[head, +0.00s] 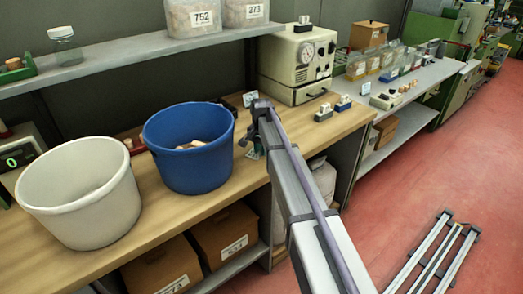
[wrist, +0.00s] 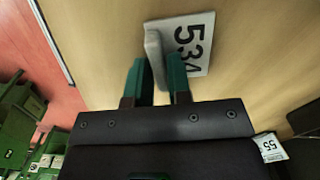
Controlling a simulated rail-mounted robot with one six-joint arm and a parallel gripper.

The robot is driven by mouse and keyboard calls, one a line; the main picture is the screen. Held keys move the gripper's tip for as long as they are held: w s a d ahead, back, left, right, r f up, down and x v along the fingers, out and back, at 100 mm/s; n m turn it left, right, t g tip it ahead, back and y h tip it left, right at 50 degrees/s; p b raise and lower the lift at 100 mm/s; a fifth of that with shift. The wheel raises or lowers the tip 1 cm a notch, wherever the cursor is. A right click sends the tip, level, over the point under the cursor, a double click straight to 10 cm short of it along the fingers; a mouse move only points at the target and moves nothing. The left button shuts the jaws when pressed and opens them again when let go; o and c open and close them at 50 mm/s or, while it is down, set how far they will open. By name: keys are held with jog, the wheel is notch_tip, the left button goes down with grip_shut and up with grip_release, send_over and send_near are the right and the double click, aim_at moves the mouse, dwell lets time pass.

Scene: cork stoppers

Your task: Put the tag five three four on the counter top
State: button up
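The tag five three four (wrist: 190,42) is a pale plate with dark digits and a grey upright tab. In the wrist view it is just beyond my fingertips, with wood of the counter top (wrist: 105,25) behind it. My gripper (wrist: 157,75) has green fingers on both sides of the tab and appears shut on it. Whether the plate touches the wood or hangs just above it, I cannot tell. In the head view my gripper (head: 252,143) is low near the front edge of the counter top (head: 300,140), right of the blue bucket.
A blue bucket (head: 190,168) and a white bucket (head: 85,205) stand on the counter to the left. A cream machine (head: 293,65) stands behind. Another tag (wrist: 270,147) shows beside my gripper. Small blocks (head: 325,112) sit on the right; wood between is clear.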

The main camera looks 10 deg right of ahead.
jog(key=o, duration=0.3)
notch_tip(320, 180, up, 13)
jog(key=p, duration=1.3)
jog(key=s+a+n, duration=0.2)
jog(key=s+n, duration=0.6)
jog(key=s, duration=2.5)
jog(key=shift+s+f+b, duration=0.25)
jog(key=shift+f+b, duration=0.1)
jog(key=shift+a, duration=0.1)
